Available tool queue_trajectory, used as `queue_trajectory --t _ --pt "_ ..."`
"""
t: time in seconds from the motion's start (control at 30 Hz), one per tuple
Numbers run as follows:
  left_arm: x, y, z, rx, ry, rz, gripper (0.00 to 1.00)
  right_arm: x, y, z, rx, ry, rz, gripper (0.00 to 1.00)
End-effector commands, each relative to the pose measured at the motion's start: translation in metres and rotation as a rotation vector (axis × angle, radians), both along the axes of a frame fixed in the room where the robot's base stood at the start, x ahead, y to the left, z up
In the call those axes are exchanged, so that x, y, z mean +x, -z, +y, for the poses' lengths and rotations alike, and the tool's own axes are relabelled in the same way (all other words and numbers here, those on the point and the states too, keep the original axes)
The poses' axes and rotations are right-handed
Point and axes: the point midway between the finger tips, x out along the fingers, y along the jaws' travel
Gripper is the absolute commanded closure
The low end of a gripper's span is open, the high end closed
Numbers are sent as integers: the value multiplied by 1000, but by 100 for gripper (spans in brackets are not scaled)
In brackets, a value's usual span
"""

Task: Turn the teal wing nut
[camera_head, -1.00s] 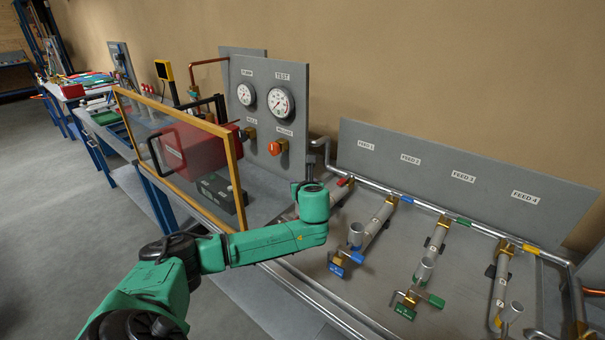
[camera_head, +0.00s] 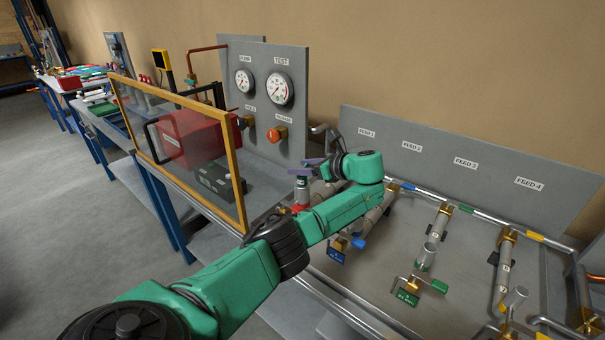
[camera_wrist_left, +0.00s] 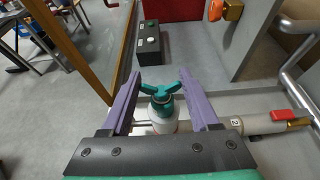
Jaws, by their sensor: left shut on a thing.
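The teal wing nut (camera_wrist_left: 161,90) shows in the left wrist view on top of a white and teal upright fitting, with its two wings spread sideways. My left gripper (camera_wrist_left: 162,80) has its purple fingers on either side of the wing nut, shut on its wings. In the head view my left gripper (camera_head: 312,165) is at the top of the upright fitting (camera_head: 302,187), at the left end of the pipe bench. There the fingers and wrist mostly hide the wing nut. My right gripper is not in view.
A framed clear panel (camera_head: 240,180) stands close on the left of my arm. The gauge board (camera_head: 268,130) rises behind, with an orange knob (camera_head: 277,134). A dark box (camera_head: 220,188) sits beside the fitting. Pipes with valves and tags run to the right.

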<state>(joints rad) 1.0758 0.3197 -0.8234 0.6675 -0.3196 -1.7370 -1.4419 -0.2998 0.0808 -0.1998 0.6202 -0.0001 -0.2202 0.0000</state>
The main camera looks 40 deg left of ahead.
Motion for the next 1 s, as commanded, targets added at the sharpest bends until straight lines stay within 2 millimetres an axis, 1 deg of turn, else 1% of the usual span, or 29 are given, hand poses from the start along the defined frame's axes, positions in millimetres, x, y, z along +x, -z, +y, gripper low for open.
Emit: queue_trajectory --t 0.03,0.13,0.6,0.63,0.67,0.7,1.0 --pt "-1 5 -1 -5 -13 4 94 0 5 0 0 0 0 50" --pt "-1 5 0 -5 -31 5 94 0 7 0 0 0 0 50" --pt "-2 5 0 -7 -44 9 94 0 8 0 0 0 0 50" --pt "-2 5 0 -7 -44 9 27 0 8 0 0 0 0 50" --pt "-2 5 0 -7 -44 9 16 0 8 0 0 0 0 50" --pt "-2 4 0 -6 -44 8 7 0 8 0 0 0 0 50" --pt "-1 2 0 -4 -42 4 7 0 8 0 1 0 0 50"
